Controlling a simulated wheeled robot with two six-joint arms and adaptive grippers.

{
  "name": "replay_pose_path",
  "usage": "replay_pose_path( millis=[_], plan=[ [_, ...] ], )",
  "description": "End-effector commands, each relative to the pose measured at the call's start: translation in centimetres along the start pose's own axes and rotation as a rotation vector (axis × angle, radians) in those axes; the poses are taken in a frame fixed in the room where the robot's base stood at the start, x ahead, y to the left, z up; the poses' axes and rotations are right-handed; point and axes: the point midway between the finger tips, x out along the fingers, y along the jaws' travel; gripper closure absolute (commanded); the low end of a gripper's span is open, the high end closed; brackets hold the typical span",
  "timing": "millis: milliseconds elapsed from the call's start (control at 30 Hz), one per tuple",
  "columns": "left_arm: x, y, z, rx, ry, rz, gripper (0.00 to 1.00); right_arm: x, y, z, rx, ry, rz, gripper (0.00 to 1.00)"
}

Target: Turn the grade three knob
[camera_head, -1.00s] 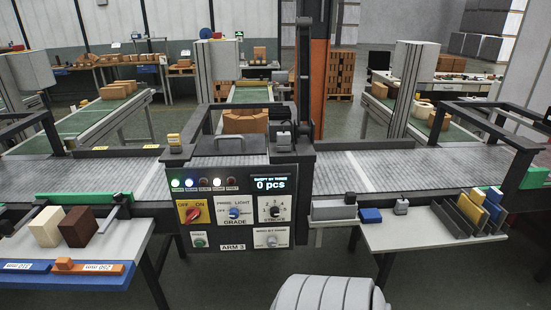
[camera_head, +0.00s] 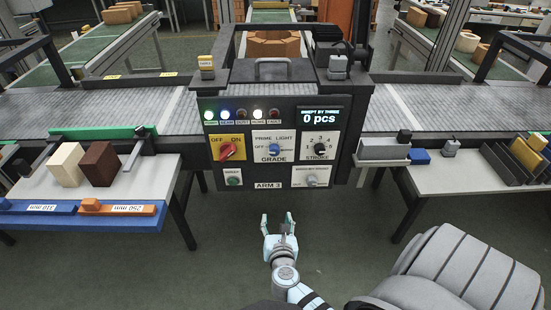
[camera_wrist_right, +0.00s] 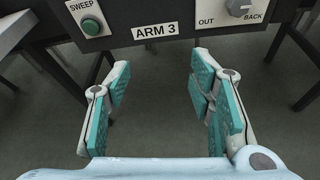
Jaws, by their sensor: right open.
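The GRADE knob (camera_head: 273,149) is a small blue round knob on a white plate with the words PRIME and LIGHT above it and OFF at its left. It sits in the middle of the black ARM 3 control panel (camera_head: 243,188). My right gripper (camera_head: 279,230) is open and empty, below the panel's lower edge and apart from it. In the right wrist view, its two teal-padded fingers (camera_wrist_right: 158,85) stand apart under the ARM 3 label, and the GRADE knob is out of that picture. My left gripper is not in view.
Around the knob are a red OFF/ON switch (camera_head: 228,150), a black STROKE knob (camera_head: 320,148), a green SWEEP button (camera_head: 233,181) and a grey knob (camera_head: 311,181). The floor below the panel is clear.

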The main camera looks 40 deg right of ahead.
Motion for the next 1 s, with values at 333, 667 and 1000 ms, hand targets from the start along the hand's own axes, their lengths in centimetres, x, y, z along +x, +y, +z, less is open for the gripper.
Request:
replay_pose_path(
  millis=[333,667,1000],
  plan=[
    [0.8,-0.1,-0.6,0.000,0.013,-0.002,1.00,1.5,2.4,12.6,-0.432,-0.344,-0.075,0.51],
    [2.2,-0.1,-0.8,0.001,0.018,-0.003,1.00,10.2,2.5,15.3,-0.427,-0.339,-0.072,0.51],
    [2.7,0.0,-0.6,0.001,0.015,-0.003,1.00,12.5,2.5,16.2,-0.425,-0.336,-0.070,0.51]
  ],
)
